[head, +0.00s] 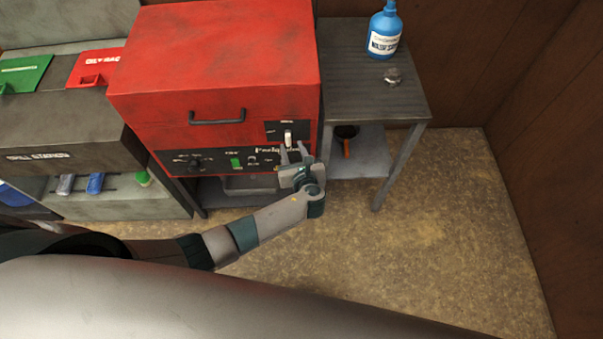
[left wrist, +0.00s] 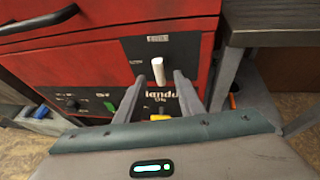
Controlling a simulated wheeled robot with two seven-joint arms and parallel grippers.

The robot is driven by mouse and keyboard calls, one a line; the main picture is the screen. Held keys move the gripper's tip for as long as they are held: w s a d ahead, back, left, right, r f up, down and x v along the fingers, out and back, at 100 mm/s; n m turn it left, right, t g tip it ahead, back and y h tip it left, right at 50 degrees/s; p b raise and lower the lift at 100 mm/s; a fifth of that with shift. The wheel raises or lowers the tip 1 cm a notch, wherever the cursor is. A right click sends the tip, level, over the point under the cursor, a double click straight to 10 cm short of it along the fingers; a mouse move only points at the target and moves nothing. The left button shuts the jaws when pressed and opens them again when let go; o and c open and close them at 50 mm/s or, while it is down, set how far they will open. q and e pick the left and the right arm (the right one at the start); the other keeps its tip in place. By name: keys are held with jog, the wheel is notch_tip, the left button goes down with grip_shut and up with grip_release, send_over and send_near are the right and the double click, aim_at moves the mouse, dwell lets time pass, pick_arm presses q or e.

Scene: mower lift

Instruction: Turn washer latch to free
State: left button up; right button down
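The red washer (head: 220,80) stands in the middle of the head view, its lid closed with a black handle (head: 217,117) on the front. The latch is a white lever (head: 288,137) on a black plate at the washer's front right; it stands about upright. In the left wrist view the white latch (left wrist: 158,72) shows just beyond my fingers. My left gripper (head: 296,152) is open just below the latch, and its two fingers (left wrist: 172,92) point toward it, apart, with nothing seen between them. My right gripper is not in view.
A grey metal side table (head: 368,85) stands right of the washer, with a blue bottle (head: 385,30) and a small metal part (head: 392,76) on top. A spill station (head: 65,140) stands at left. The floor (head: 420,230) at right is clear.

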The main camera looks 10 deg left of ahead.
pick_arm(q)
jog(key=b+v, duration=0.2)
jog(key=v, duration=1.1)
jog(key=shift+s+a, duration=0.1)
jog(key=s+a+f+n+g+h+b, duration=0.1)
jog(key=s+a+f+n+g+b, duration=0.3)
jog(key=f, duration=0.8)
jog(key=s+a+f+n+g+h, duration=0.15)
jog(key=s+f, duration=0.35)
jog(key=f, duration=0.6)
jog(key=s+a+f+n+g+h+b, duration=0.1)
jog(key=s+f+n+g+b, duration=0.25)
jog(key=f, duration=0.85)
jog(key=s+a+f+n+h+b, duration=0.1)
jog(key=s+a+f+n, duration=0.1)
jog(key=s+f+n, duration=0.4)
jog(key=s+a+f+n+g+h+b, duration=0.1)
jog(key=s+f+n, duration=0.5)
jog(key=s, duration=0.9)
jog(key=s+a+f+n+g+h+b, duration=0.1)
jog(key=s+a+f+n+b, duration=0.2)
jog(key=s, duration=0.7)
notch_tip(320, 180, down, 6)
jog(key=a+n, duration=0.2)
jog(key=n, duration=0.2)
jog(key=shift+s+r, duration=0.2)
jog(key=shift+s, duration=0.2)
jog(key=shift+a, duration=0.1)
